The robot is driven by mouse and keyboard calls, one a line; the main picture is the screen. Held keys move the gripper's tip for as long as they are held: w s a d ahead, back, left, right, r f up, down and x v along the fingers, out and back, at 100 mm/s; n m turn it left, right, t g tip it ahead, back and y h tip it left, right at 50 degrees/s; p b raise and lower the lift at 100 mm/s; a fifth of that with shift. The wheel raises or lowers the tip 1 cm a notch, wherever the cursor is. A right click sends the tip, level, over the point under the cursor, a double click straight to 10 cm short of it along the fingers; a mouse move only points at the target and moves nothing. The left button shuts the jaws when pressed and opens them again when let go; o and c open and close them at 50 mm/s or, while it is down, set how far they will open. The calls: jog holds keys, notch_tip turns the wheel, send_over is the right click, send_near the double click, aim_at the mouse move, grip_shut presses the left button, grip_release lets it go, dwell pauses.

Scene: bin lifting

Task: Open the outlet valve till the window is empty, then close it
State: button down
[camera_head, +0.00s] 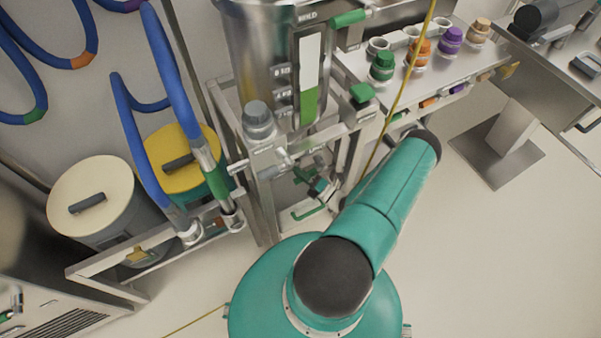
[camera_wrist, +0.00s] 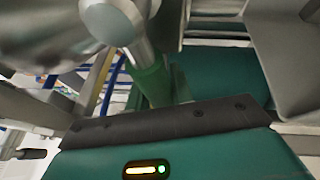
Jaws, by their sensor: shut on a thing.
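The steel tank (camera_head: 258,50) stands at the upper middle of the head view. Its tall window (camera_head: 310,55) is pale above and green in its lower part (camera_head: 308,104). Below the tank are steel pipes and the outlet valve area, partly covered by my arm. My gripper (camera_head: 322,187) is down there, small and partly hidden. In the wrist view a green valve handle (camera_wrist: 150,82) on a steel stem runs down to my gripper (camera_wrist: 165,108), which is shut on it. The valve's exact angle is hard to tell.
Green handles sit by the window's top (camera_head: 348,18) and right side (camera_head: 361,92). A rack with coloured-capped bottles (camera_head: 421,50) is at right. Two lidded bins (camera_head: 92,195) and blue hoses (camera_head: 172,70) are at left. Floor (camera_head: 500,260) is clear at lower right.

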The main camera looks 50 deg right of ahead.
jog(key=s+d+f+n+g+h, duration=0.2)
jog(key=d+f+n+g, duration=0.3)
jog(key=n, duration=0.8)
jog(key=shift+s+d+f+g+h, duration=0.35)
jog(key=shift+d+f+h, duration=0.45)
jog(key=shift+d+f, duration=0.6)
jog(key=shift+w+d+r, duration=0.1)
jog(key=shift+d, duration=0.05)
jog(key=c, duration=1.2)
grip_release()
jog(key=shift+c, duration=0.2)
jog(key=v, duration=1.4)
